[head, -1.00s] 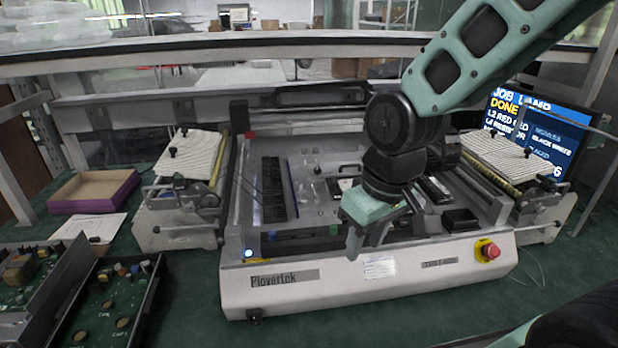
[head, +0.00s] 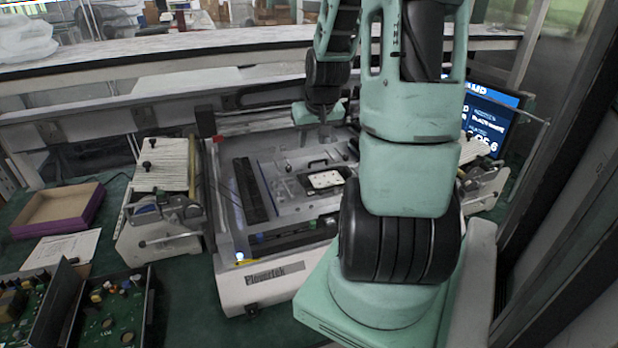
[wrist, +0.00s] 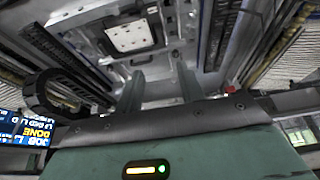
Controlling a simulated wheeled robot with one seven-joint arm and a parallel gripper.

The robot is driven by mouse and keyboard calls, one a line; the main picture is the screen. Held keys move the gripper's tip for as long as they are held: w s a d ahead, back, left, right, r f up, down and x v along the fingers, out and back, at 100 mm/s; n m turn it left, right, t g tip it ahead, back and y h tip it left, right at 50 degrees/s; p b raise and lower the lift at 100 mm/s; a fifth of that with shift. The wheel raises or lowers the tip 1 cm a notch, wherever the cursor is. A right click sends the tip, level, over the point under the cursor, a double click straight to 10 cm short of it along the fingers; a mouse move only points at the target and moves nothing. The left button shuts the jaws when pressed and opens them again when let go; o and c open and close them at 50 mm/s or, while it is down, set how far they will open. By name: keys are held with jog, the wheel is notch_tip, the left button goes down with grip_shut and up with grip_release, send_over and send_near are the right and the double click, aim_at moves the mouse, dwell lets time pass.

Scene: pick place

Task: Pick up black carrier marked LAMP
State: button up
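A black carrier (head: 346,172) with a handle at its back edge holds a white panel with small dots (head: 325,180). It lies in the bed of the bench machine, and no LAMP marking is legible on it. In the wrist view the carrier (wrist: 103,43) with its white panel (wrist: 130,37) is just beyond my fingertips, slightly left. My gripper (wrist: 160,74) is open, with two spread fingers and nothing between them. In the head view my gripper (head: 325,138) is above the back of the machine bed, apart from the carrier. My arm hides the machine's right part.
The machine (head: 275,292) fills the bench centre, with a long black strip (head: 252,190) in its bed. A feeder (head: 160,215) stands left and another is partly hidden right. A purple-edged box (head: 60,207) and circuit-board trays (head: 115,305) lie left. A screen (head: 490,120) stands right.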

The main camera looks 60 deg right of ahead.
jog(key=p, duration=0.1)
send_over(306, 178)
jog(key=s+a, duration=0.1)
notch_tip(306, 178, down, 10)
jog(key=shift+a+f, duration=0.1)
jog(key=shift+f, duration=0.15)
jog(key=shift+s+p+x, duration=0.2)
jog(key=shift+p+x, duration=0.45)
jog(key=shift+x, duration=0.7)
jog(key=shift+s+p+x, duration=0.15)
jog(key=shift+p+x, duration=0.5)
jog(key=shift+x, duration=0.65)
jog(key=shift+a+f, duration=0.15)
grip_shut()
